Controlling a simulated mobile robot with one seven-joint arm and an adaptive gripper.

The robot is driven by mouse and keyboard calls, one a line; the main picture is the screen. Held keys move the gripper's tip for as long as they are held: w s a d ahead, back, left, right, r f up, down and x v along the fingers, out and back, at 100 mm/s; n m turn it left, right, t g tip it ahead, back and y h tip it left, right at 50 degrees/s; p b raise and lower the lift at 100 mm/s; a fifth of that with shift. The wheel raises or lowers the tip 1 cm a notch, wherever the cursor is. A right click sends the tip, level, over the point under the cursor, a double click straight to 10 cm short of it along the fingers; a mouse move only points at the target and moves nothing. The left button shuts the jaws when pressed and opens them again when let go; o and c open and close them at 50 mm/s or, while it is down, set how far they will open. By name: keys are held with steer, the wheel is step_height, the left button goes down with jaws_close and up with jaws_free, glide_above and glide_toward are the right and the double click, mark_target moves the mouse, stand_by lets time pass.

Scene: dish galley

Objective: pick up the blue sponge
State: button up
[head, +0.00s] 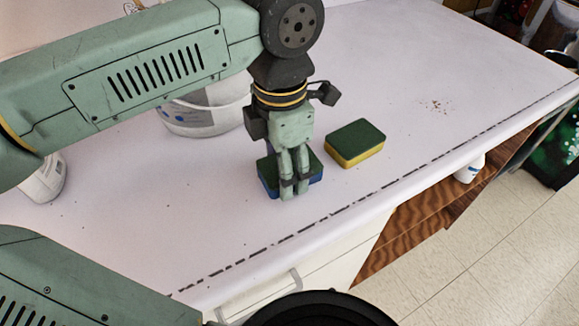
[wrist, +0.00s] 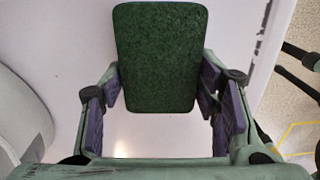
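The blue sponge (head: 268,180) lies flat on the white counter in the head view, with a dark green top and a blue body. My gripper (head: 294,188) points down over it and hides its middle. In the wrist view, the sponge's green top (wrist: 158,55) fills the upper middle. There my gripper (wrist: 160,88) is open, with one finger at each side of the sponge's near part. I cannot tell whether the fingers touch it.
A second sponge (head: 355,146), green on yellow, lies right of my gripper. A white tub (head: 203,115) stands behind, and a white bottle (head: 44,180) stands at the left. The counter's front edge (head: 330,214) is close. The counter (head: 440,70) is mostly clear at the right.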

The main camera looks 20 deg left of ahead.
steer(key=shift+c, duration=0.9)
steer(key=shift+r, duration=0.1)
step_height(320, 180, up, 10)
steer(key=p, duration=0.6)
steer(key=shift+o, duration=1.1)
steer(key=c, duration=0.5)
steer(key=shift+c, duration=0.2)
